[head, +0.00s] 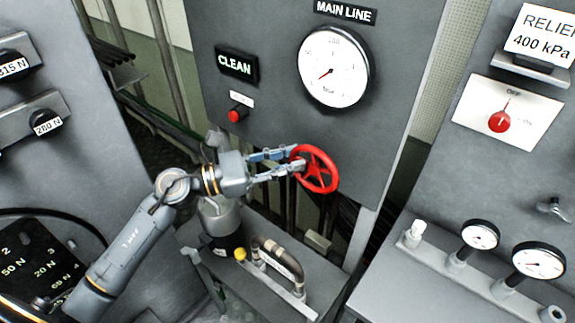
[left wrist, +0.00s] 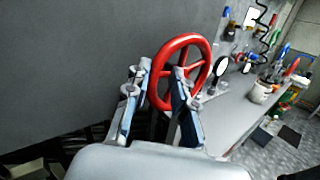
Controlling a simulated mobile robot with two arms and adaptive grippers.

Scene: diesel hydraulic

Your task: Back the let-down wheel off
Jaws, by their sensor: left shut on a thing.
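The red spoked handwheel (head: 318,172) is mounted on the lower part of the grey main line panel. My left gripper (head: 296,160) reaches it from the left and is shut on the wheel's near rim. In the left wrist view the red wheel (left wrist: 181,72) rises between the two fingers of my left gripper (left wrist: 163,85), with its rim between them. A round main line gauge (head: 334,67) sits above the wheel, its red needle pointing to the lower left. My right gripper does not show in either view.
A lit CLEAN sign (head: 237,64) and a red button (head: 237,114) are left of the gauge. Below the arm stands a bench unit with a hose (head: 278,257). The relief panel with a red knob (head: 499,122) and small gauges (head: 480,235) is at the right.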

